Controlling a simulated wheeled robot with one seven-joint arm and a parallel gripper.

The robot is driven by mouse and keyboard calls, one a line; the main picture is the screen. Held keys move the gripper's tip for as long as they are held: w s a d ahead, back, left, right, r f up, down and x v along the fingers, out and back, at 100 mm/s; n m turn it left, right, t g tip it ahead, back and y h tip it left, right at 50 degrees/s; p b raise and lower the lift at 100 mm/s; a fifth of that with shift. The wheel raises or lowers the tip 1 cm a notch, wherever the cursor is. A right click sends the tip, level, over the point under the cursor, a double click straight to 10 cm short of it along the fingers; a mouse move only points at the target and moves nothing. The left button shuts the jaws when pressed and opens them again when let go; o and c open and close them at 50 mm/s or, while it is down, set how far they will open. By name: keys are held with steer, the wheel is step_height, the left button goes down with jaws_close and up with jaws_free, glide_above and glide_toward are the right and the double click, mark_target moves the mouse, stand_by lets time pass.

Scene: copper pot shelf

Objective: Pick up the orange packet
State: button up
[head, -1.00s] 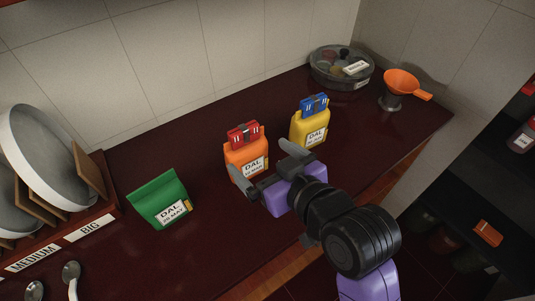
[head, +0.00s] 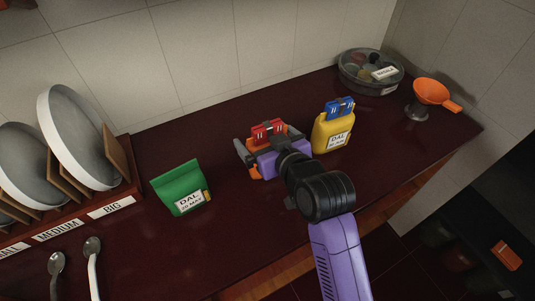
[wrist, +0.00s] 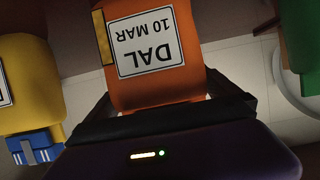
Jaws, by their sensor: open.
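The orange packet (head: 255,173) stands on the dark counter, closed at the top by a red clip (head: 268,130). In the head view my gripper (head: 267,150) is in front of it and hides most of it. My gripper is open, with a finger on either side of the packet. In the wrist view the orange packet (wrist: 151,85) appears upside down, with its label "DAL 10 MAR" facing me, and it sits between the fingers. I cannot tell whether the fingers touch it.
A yellow packet (head: 333,134) with a blue clip stands close on the right. A green packet (head: 181,188) stands on the left. Plates in a rack (head: 110,207) and two spoons (head: 93,262) are farther left. A round container (head: 370,73) and orange funnel (head: 431,92) are at the right.

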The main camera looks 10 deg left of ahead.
steer(key=shift+w+a+f, duration=0.15)
steer(key=shift+w, duration=0.05)
steer(key=c, duration=1.6)
